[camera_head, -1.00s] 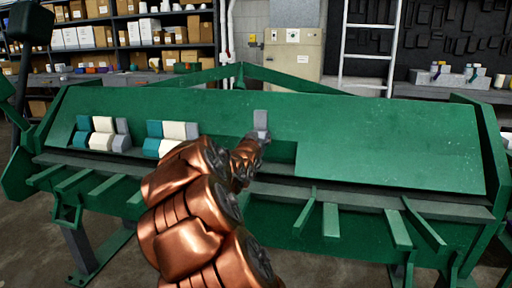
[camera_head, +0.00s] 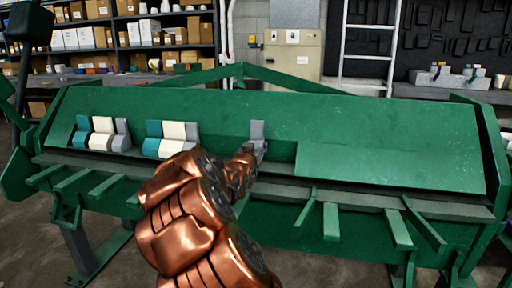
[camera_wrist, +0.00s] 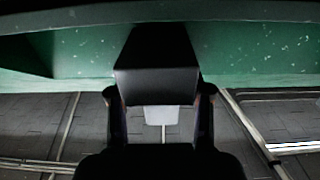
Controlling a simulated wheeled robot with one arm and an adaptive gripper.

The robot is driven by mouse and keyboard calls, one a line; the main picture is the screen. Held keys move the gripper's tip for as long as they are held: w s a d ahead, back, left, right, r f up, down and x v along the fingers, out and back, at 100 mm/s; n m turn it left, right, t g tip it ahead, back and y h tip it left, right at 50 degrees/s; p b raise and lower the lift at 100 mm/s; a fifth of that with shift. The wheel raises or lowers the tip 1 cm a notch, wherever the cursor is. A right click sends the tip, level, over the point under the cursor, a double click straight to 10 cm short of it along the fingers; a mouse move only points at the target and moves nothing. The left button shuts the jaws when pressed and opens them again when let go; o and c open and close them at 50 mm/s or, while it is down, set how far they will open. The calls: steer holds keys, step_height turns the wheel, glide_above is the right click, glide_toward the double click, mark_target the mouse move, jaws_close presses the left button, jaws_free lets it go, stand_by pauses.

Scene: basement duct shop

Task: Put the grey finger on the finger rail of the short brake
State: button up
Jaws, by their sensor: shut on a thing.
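The grey finger (camera_head: 257,131) is upright in my gripper (camera_head: 250,151), in front of the green short brake (camera_head: 350,125). In the wrist view the finger shows as a dark block (camera_wrist: 157,62), with my gripper's two fingertips (camera_wrist: 159,98) on either side of it. The finger is at the gap right of the seated fingers, close to the finger rail; I cannot tell if it touches the rail. My arm hides part of the rail there.
Teal (camera_head: 153,138), cream (camera_head: 101,134) and grey (camera_head: 121,135) fingers stand on the rail at the left. A green plate (camera_head: 390,167) covers the right side. Shelves with boxes (camera_head: 80,38) and a ladder (camera_head: 370,55) stand behind.

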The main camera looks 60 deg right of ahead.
steer(key=shift+f, duration=0.25)
steer(key=shift+f, duration=0.45)
steer(key=o, duration=0.8)
steer(key=shift+s+f, duration=0.1)
steer(key=o, duration=0.5)
steer(key=shift+f, duration=0.3)
steer(key=shift+s+f, duration=0.1)
steer(key=shift+f, duration=0.1)
steer(key=shift+r, duration=0.35)
steer(key=v, duration=0.4)
steer(key=r+v, duration=0.1)
steer(key=v, duration=0.6)
steer(key=shift+a+r, duration=0.35)
steer(key=shift+a, duration=0.15)
